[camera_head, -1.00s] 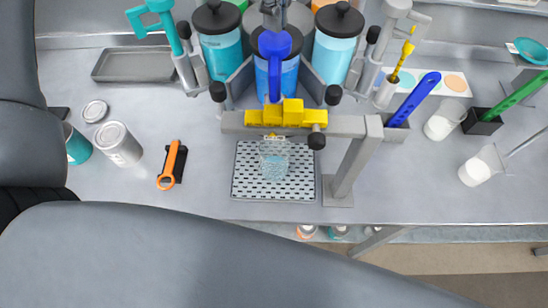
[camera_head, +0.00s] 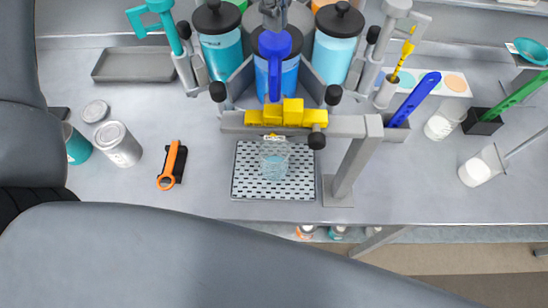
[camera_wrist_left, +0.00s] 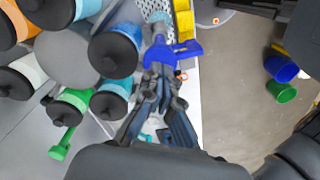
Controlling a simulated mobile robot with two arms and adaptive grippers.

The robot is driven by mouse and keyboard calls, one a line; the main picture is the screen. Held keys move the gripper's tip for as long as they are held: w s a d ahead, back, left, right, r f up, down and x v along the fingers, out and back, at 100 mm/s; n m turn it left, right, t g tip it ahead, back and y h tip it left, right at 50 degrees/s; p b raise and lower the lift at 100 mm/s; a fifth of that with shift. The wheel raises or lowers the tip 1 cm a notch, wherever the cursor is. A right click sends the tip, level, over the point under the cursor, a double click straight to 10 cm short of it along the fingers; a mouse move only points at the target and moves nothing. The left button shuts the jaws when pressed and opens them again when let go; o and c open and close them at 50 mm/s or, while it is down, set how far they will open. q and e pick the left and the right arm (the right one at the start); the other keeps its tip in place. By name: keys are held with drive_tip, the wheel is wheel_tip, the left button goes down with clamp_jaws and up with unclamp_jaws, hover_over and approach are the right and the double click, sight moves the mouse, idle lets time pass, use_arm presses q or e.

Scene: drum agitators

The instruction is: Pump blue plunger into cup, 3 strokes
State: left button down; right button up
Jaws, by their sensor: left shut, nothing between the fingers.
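The blue plunger (camera_head: 274,44) stands on top of a blue canister (camera_head: 290,78), its spout pointing down toward the front. It also shows in the left wrist view (camera_wrist_left: 180,50), just beyond my fingertips. A clear cup (camera_head: 273,160) with a pale blue tint stands upright on the perforated drip tray (camera_head: 302,187), in front of and below the spout. My left gripper (camera_head: 272,14) is shut and empty, right at the plunger's top; I cannot tell whether it touches. In the left wrist view its fingers (camera_wrist_left: 163,72) are close together. My right gripper is not in view.
Yellow blocks (camera_head: 293,112) sit on a grey crossbar (camera_head: 345,126) above the tray. Other canisters (camera_head: 222,50) with black lids flank the blue one.

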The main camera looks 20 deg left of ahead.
sight(275, 38)
use_arm(q)
drive_tip(key=shift+f+b, duration=2.05)
drive_tip(key=shift+f, duration=0.4)
drive_tip(key=shift+r, duration=0.1)
drive_tip(key=shift+r+p, duration=1.75)
drive_tip(key=shift+r, duration=0.65)
